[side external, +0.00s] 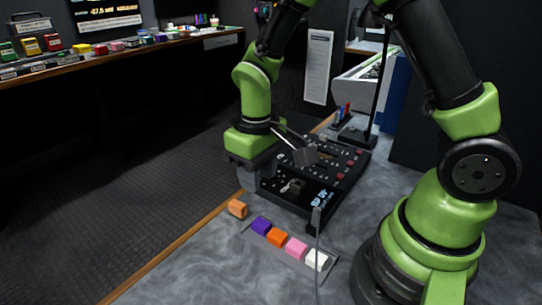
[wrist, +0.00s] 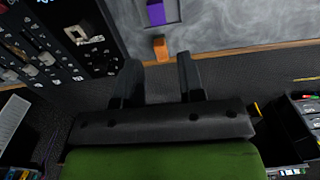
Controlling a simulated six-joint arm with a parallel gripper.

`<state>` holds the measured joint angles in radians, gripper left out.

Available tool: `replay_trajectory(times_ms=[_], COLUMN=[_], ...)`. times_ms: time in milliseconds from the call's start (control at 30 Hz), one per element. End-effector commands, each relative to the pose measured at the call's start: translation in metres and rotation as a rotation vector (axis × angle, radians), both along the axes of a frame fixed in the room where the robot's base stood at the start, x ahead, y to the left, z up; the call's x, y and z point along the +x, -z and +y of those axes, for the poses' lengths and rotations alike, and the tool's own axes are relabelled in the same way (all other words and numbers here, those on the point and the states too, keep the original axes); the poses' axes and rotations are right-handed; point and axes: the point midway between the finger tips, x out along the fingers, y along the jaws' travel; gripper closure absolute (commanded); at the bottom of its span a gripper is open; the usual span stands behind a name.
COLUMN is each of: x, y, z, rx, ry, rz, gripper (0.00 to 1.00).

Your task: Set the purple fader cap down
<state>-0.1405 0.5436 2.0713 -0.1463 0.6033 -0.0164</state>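The purple fader cap (side external: 261,226) sits at the far left end of a grey tray (side external: 285,258) on the worktop. It also shows at the top of the wrist view (wrist: 156,14), beyond my fingertips. My gripper (side external: 255,190) hangs above the worktop's edge, apart from the purple cap. In the wrist view its two fingers (wrist: 158,62) are spread with nothing between them. A lighter orange cap (side external: 237,208) lies outside the tray near the wooden edge; it shows just past the fingertips in the wrist view (wrist: 161,48).
Orange (side external: 277,237), pink (side external: 296,248) and white (side external: 317,259) caps line the tray beside the purple one. A black fader console (side external: 325,180) stands close behind. A thin grey post (side external: 317,235) rises by the tray. The worktop's front left is clear.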

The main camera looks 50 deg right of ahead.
Motion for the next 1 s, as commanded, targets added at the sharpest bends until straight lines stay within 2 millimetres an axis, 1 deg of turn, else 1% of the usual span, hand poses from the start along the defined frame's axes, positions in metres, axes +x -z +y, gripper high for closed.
replay_trajectory(times_ms=[67, 167, 200, 267, 300, 400, 500, 600, 733, 833, 1000], x=[-0.001, -0.007, -0.011, -0.02, -0.028, -0.05, -0.075, -0.097, -0.119, -0.128, -0.132], y=[-0.015, -0.047, -0.062, -0.085, -0.099, -0.13, -0.154, -0.169, -0.178, -0.181, -0.182], z=[-0.001, -0.004, -0.006, -0.008, -0.009, -0.012, -0.014, -0.014, -0.013, -0.013, -0.012], rx=[0.009, 0.032, 0.045, 0.068, 0.083, 0.126, 0.171, 0.212, 0.254, 0.272, 0.281], ry=[0.018, 0.061, 0.083, 0.12, 0.144, 0.2, 0.25, 0.288, 0.321, 0.334, 0.339], rz=[-0.03, -0.095, -0.129, -0.183, -0.219, -0.309, -0.395, -0.471, -0.542, -0.572, -0.584], gripper=[0.64, 0.64, 0.64, 0.64, 0.64, 0.64, 0.64, 0.64, 0.64, 0.64, 0.64])
